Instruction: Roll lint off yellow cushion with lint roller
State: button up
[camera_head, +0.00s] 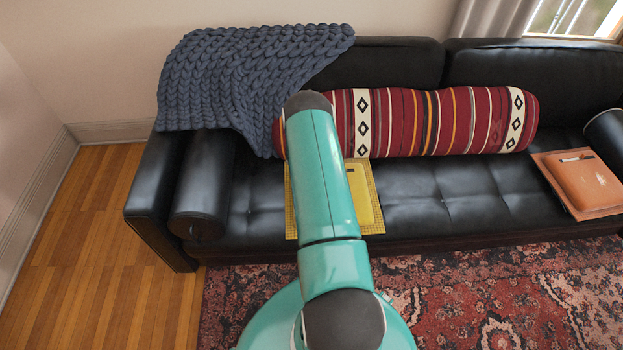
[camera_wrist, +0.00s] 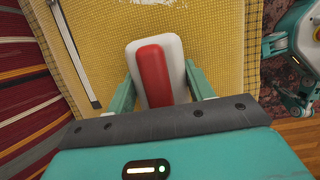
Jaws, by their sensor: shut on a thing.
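The yellow cushion (camera_head: 367,197) lies on the black sofa seat, partly hidden behind my arm in the head view. In the wrist view, the cushion's woven yellow cover (camera_wrist: 215,45) fills most of the picture. My gripper (camera_wrist: 157,73) is shut on a white and red object, apparently the lint roller (camera_wrist: 153,75), above the cushion. Whether it touches the cover cannot be told. My gripper is hidden in the head view.
A striped red bolster (camera_head: 440,120) lies along the sofa back (camera_head: 385,62), beside a blue knitted throw (camera_head: 225,80). An orange cushion (camera_head: 590,190) is at the right. A pale strip with a dark end (camera_wrist: 72,50) lies left of the held object.

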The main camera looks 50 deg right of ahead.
aim_at(353, 195)
jog(key=shift+f, duration=0.55)
jog(key=shift+d+r, duration=0.1)
jog(key=shift+r, duration=0.1)
jog(key=shift+s+d, duration=0.3)
jog(key=shift+s, duration=0.1)
jog(key=shift+s+d+f, duration=0.15)
jog(key=shift+f, duration=0.05)
jog(key=shift+s+d+r, duration=0.1)
jog(key=shift+d+r, duration=0.05)
jog(key=shift+d, duration=0.05)
jog(key=shift+s+d, duration=1.5)
jog(key=shift+s, duration=0.05)
jog(key=shift+s+d, duration=2.6)
jog(key=shift+d, duration=0.05)
